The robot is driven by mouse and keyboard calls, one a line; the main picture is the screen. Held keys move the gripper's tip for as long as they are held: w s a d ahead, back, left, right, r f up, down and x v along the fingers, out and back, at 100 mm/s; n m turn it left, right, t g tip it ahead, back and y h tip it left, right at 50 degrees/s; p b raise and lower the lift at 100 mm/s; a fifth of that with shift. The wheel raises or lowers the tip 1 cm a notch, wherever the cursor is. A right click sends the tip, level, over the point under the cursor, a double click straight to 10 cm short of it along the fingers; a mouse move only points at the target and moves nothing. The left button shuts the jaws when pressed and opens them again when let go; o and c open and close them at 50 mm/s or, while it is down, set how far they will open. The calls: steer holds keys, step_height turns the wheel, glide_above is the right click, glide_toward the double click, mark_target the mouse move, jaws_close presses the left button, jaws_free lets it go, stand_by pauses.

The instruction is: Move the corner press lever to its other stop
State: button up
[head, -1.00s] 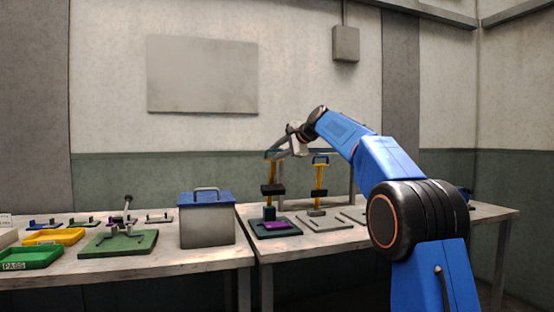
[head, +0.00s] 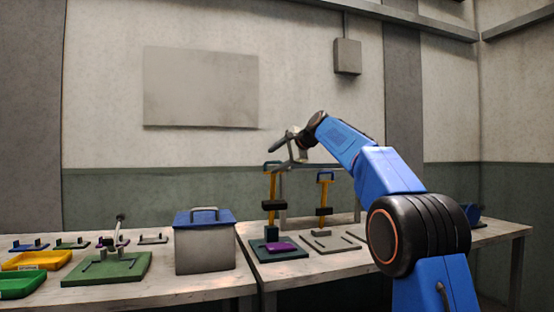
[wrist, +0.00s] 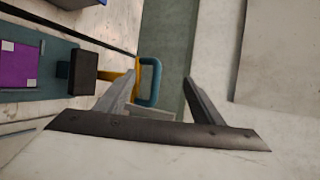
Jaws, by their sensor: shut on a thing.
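The press (head: 274,206) I work at has a yellow column, a black head and a teal base (head: 262,248) with a purple piece (head: 283,246) on it. Its lever ends at the top in a teal loop handle (head: 272,165), which also shows in the wrist view (wrist: 154,84) beside my left finger. My gripper (head: 276,156) is at the top of this press. In the wrist view my fingers (wrist: 160,78) stand apart with the handle by them; I hold it, though the exact contact is hard to see.
A second press (head: 325,205) with a blue handle stands close on the right. A grey frame (head: 344,165) is behind them. A grey box with a blue lid (head: 204,217), a green fixture (head: 110,270), and yellow (head: 38,260) and green trays (head: 22,286) lie left.

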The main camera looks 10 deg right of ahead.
steer(key=o, duration=0.8)
steer(key=shift+w+a+f, duration=0.1)
steer(key=shift+w+f, duration=0.6)
steer(key=shift+s, duration=0.1)
steer(key=shift+c, duration=0.3)
steer(key=shift+s+d+r, duration=0.25)
steer(key=shift+s+d, duration=0.1)
steer(key=shift+s, duration=0.15)
steer(key=shift+c, duration=1.4)
steer(key=v, duration=1.2)
steer(key=r+v, duration=0.1)
steer(key=v, duration=0.4)
steer(key=shift+s+a+r, duration=0.2)
steer(key=shift+s, duration=0.05)
steer(key=shift+c, duration=1.3)
